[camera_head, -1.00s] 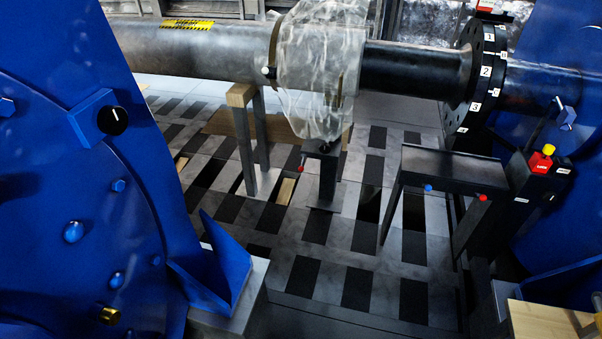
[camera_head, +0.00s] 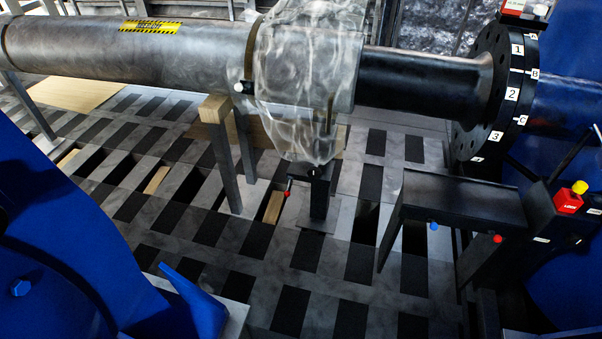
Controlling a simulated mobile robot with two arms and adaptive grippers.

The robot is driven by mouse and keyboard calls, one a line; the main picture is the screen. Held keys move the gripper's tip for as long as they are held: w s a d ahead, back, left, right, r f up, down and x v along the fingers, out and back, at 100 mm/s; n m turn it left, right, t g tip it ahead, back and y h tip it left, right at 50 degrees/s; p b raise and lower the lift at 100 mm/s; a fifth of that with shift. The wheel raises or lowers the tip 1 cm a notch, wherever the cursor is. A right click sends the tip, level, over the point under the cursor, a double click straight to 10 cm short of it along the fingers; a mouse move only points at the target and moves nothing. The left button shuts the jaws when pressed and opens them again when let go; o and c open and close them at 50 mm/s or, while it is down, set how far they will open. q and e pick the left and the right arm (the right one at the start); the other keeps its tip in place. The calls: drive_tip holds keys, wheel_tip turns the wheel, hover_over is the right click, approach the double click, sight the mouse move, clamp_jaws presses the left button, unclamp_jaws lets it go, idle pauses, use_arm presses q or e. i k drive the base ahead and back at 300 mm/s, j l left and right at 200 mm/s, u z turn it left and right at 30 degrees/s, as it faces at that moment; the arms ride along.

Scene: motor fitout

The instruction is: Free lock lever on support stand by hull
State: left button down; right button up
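A dark support stand (camera_head: 319,196) stands on the checkered floor under the plastic-wrapped part of the shaft. A small lever with a red tip (camera_head: 288,190) sticks out at its left side near the top. A second dark stand with a flat top (camera_head: 462,197) is at the right, below the numbered flange. It has a blue knob (camera_head: 433,226) and a red knob (camera_head: 497,239) on its front. I cannot tell which stand the task means by the hull. Neither of my grippers shows.
A large shaft (camera_head: 190,50) with clear wrapping (camera_head: 305,85) runs overhead. A wood-topped trestle (camera_head: 216,108) stands left of the small stand. Blue machinery (camera_head: 60,240) fills the lower left. A red lock box (camera_head: 568,202) is at right. The floor between is open.

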sight(287, 193)
drive_tip(key=i+z, duration=0.2)
drive_tip(key=i, duration=1.45)
